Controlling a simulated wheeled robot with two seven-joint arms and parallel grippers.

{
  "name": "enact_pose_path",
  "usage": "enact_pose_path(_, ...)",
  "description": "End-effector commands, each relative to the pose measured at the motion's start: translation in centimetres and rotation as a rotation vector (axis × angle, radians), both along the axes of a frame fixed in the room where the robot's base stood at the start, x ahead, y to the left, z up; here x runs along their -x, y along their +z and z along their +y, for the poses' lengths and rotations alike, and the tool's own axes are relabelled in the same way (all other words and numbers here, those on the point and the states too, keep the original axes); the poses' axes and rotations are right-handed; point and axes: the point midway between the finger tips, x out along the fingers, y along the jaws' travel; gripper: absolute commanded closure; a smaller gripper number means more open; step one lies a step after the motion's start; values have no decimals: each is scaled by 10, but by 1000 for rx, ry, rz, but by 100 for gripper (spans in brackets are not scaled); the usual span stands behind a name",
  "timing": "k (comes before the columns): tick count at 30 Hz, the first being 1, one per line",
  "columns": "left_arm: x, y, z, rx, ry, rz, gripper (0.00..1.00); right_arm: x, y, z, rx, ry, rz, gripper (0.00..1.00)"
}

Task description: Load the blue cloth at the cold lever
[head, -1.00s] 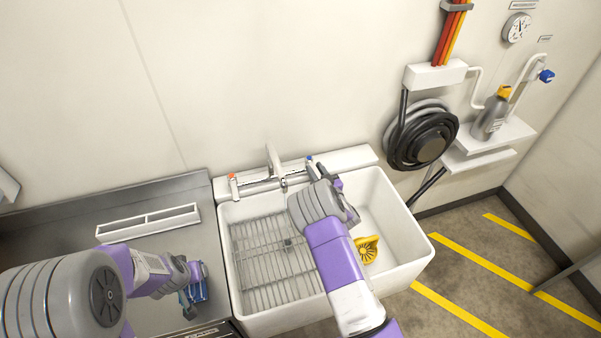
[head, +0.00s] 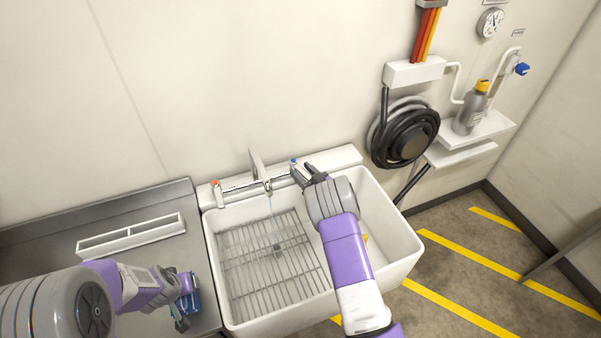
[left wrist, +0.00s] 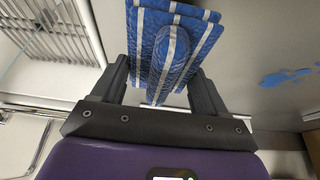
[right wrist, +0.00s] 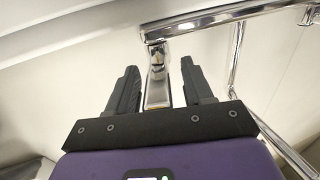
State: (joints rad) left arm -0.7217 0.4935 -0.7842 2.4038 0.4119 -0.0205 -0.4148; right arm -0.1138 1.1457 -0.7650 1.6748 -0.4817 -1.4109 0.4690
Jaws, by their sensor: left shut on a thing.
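The blue cloth (head: 193,292) with white stripes is folded and held by my left gripper (head: 184,301), over the steel counter left of the sink. In the left wrist view the cloth (left wrist: 172,50) bulges up between the fingers. The cold lever (head: 294,163), blue-tipped, stands at the right end of the tap. My right gripper (head: 307,174) is open beside it. In the right wrist view a chrome lever (right wrist: 157,92) lies between the spread fingers, with gaps on both sides. A thin stream of water (head: 272,215) falls from the spout (head: 258,166).
The white sink (head: 402,240) holds a wire rack (head: 250,262). A yellow item (head: 365,238) in it is mostly hidden by my right arm. The hot lever (head: 216,190) has a red tip. A hose reel (head: 405,138) hangs right.

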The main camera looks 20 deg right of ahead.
Motion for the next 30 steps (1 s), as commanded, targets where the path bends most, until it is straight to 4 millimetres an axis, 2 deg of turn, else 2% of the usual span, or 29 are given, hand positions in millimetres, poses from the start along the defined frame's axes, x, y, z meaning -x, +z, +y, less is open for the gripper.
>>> enact_pose_path(8, 0, 1, 0, 0, 0, 0, 51, 6, 1, -3, 0, -3, -1, 49)
enact_pose_path(11, 0, 3, 0, 0, 0, 0, 51, 18, 1, -7, -2, -4, 1, 49)
enact_pose_path(21, 0, 9, 0, 0, 0, 0, 51, 86, 1, -27, -2, -5, 1, 49)
enact_pose_path(25, 0, 9, 0, 0, 0, 0, 51, 104, 1, -32, -1, -3, 0, 49)
enact_pose_path(30, 0, 10, 0, 0, 0, 0, 51, 114, 1, -34, -1, -1, -1, 49)
